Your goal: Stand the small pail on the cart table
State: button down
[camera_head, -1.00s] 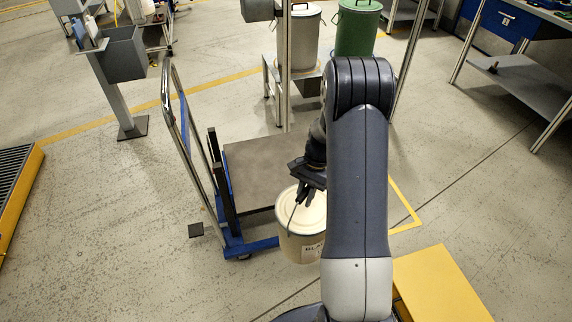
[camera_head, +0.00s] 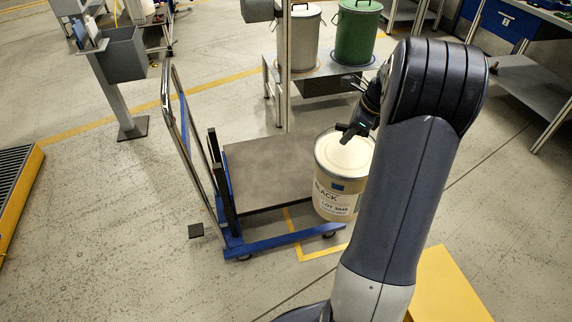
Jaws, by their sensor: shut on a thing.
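The small pail (camera_head: 335,195) is cream with a pale lid and a label reading BLACK. It hangs upright, or nearly so, at the right edge of the cart table (camera_head: 262,170), a dark flat top on a blue wheeled cart. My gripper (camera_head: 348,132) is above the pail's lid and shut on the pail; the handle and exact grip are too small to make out. The pail overlaps the right edge of the table in this view, and I cannot tell its height above the floor. My arm hides part of the pail's right side.
The cart's push handle (camera_head: 168,95) rises at its left side. A metal post (camera_head: 287,90) stands behind the table. Behind it, a stand holds a grey drum (camera_head: 298,40) and a green drum (camera_head: 356,32). A yellow block (camera_head: 447,290) lies at the lower right. The table top is bare.

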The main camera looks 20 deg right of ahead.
aim_at(306, 159)
jog(key=i, duration=1)
